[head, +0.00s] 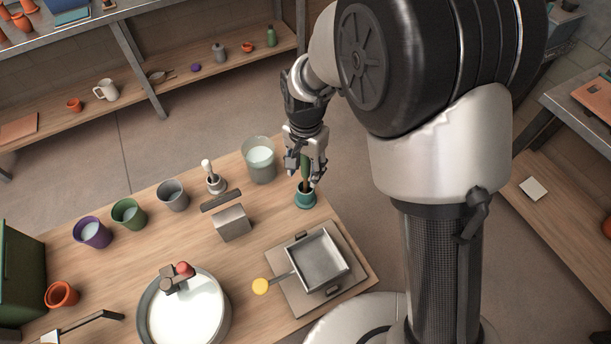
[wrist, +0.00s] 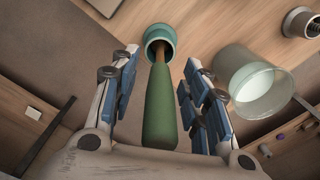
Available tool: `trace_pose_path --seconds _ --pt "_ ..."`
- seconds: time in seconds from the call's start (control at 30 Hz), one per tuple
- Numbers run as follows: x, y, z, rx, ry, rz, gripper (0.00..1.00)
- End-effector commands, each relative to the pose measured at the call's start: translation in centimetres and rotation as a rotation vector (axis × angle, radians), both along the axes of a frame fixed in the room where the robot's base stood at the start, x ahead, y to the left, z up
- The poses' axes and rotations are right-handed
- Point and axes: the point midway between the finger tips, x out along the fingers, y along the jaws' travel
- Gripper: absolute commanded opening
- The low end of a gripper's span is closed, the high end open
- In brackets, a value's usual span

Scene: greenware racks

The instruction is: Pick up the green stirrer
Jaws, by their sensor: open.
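The green stirrer (wrist: 159,112) stands in a small teal cup, its green handle up and its brown shaft going down into the cup. In the head view the stirrer (head: 304,170) shows partly below my gripper. The teal cup (head: 305,199) stands near the table's far right edge; it also shows in the wrist view (wrist: 158,33). My gripper (head: 305,166) is above the cup, pointing down. In the wrist view my gripper (wrist: 160,95) is open, with the green handle between its fingers and a visible gap on both sides. The shaft's lower end is hidden in the cup.
A glass beaker of pale liquid (head: 260,159) stands just left of my gripper. A white pestle in a mortar (head: 211,178), a grey block (head: 231,223) and several cups are further left. A square metal pan (head: 318,262) lies nearer. A large white-filled basin (head: 187,311) is at the front.

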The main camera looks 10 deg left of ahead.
Motion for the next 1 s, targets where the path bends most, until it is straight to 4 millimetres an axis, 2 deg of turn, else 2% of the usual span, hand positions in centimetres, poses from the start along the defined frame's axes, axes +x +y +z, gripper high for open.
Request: trace_pose_path --seconds 0.17,0.77,1.0 --pt "0.04 0.02 0.13 0.001 -0.001 0.0 0.41" --pt "0.05 0.01 0.15 0.001 -0.001 0.0 0.01" --pt "0.05 0.02 0.16 0.001 -0.001 0.0 0.0"
